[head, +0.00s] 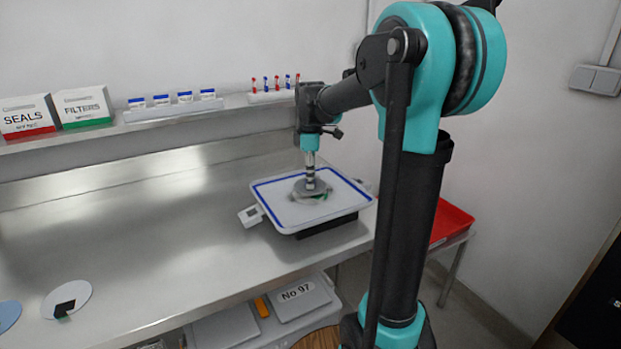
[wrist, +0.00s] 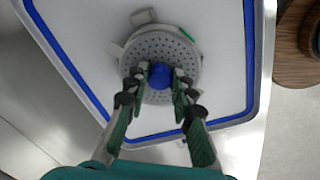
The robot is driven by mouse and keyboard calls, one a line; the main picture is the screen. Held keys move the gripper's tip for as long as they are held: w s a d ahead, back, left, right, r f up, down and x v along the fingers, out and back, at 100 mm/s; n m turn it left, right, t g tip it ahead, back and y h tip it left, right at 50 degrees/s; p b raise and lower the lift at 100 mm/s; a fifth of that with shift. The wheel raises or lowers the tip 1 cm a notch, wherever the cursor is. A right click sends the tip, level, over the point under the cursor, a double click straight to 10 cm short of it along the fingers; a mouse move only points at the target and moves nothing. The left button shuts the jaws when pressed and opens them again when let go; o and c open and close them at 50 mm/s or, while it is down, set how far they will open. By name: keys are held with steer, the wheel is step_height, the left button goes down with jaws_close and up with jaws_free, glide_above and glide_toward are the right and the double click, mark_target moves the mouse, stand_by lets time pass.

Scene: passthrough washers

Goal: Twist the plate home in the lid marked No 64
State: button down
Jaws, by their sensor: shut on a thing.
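A round grey perforated plate (wrist: 140,55) lies flat at the lid's middle, also seen in the head view (head: 302,190). Tabs stick out at its top and left, and a green mark shows at its upper right. My gripper (wrist: 160,79) points down and is shut on the plate's blue knob (wrist: 160,71). Whether the plate is fully seated I cannot tell.
A container marked No 97 (head: 296,292) sits below the bench's front edge. A red tray (head: 450,222) is at the right. A shelf with SEALS (head: 28,117) and FILTERS (head: 84,107) boxes runs along the wall. Discs (head: 75,291) lie at the left; mid-bench is clear.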

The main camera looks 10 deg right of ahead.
steer(key=shift+f, duration=0.5)
steer(key=shift+f, duration=0.2)
steer(key=shift+f, duration=0.55)
stand_by(0.9)
steer(key=m, duration=0.8)
steer(key=shift+m, duration=0.4)
steer(key=c, duration=1.2)
jaws_free()
steer(key=shift+o, duration=0.4)
